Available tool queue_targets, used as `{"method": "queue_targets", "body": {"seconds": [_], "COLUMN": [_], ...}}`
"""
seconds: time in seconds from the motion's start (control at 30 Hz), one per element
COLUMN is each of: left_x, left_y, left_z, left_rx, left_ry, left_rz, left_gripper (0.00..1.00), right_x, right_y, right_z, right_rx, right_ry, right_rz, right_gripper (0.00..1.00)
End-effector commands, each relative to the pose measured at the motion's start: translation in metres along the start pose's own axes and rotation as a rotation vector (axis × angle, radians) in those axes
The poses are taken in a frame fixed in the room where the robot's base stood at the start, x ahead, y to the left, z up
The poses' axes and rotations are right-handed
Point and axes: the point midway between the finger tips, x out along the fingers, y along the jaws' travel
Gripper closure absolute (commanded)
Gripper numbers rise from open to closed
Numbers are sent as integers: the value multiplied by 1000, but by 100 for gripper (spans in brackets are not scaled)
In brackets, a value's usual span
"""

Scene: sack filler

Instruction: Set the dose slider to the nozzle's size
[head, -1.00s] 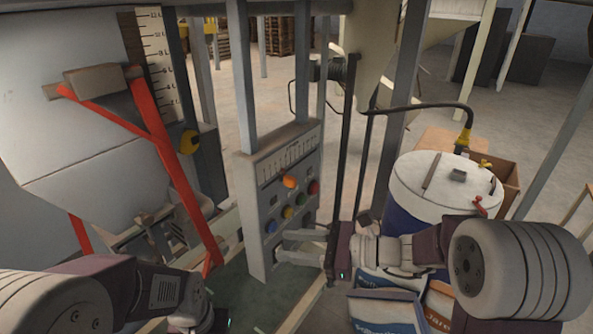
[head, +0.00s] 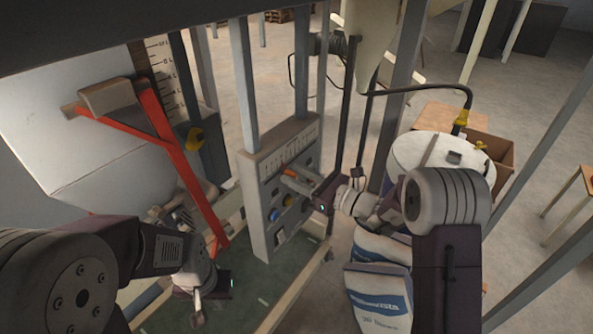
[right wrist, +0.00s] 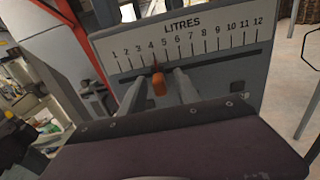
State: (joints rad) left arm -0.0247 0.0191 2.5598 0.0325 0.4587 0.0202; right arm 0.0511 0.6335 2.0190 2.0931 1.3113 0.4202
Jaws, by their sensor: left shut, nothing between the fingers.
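The dose slider's orange knob (right wrist: 159,84) stands in the slot below the LITRES scale (right wrist: 185,45), close to the 4 mark, in the right wrist view. My right gripper (right wrist: 160,78) is open, with one finger on each side of the knob and gaps showing between. In the head view my right gripper (head: 297,182) reaches the grey panel (head: 257,190) from the right and partly covers its controls. My left gripper (head: 197,318) is shut and empty, low in front of the panel. I cannot make out a nozzle size marking.
A red lever frame (head: 180,150) stands left of the panel. Blue buttons (head: 274,214) sit low on the panel near my right gripper. Grey posts rise above the panel.

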Motion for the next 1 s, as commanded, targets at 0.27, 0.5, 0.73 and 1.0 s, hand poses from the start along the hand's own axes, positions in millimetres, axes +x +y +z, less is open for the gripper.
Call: {"method": "queue_targets", "body": {"seconds": [0.27, 0.5, 0.73, 1.0], "left_x": [0, 0, 0, 0], "left_y": [0, 0, 0, 0], "left_z": [0, 0, 0, 0], "left_rx": [0, 0, 0, 0], "left_ry": [0, 0, 0, 0], "left_rz": [0, 0, 0, 0], "left_gripper": [100, 100, 100, 100], "right_x": [1, 1, 0, 0], "right_y": [0, 0, 0, 0], "right_z": [0, -1, -1, -1], "right_rx": [-1, -1, 0, 0], "right_ry": [0, 0, 1, 1], "right_rz": [0, 0, 1, 1], "right_gripper": [76, 100, 100, 100]}}
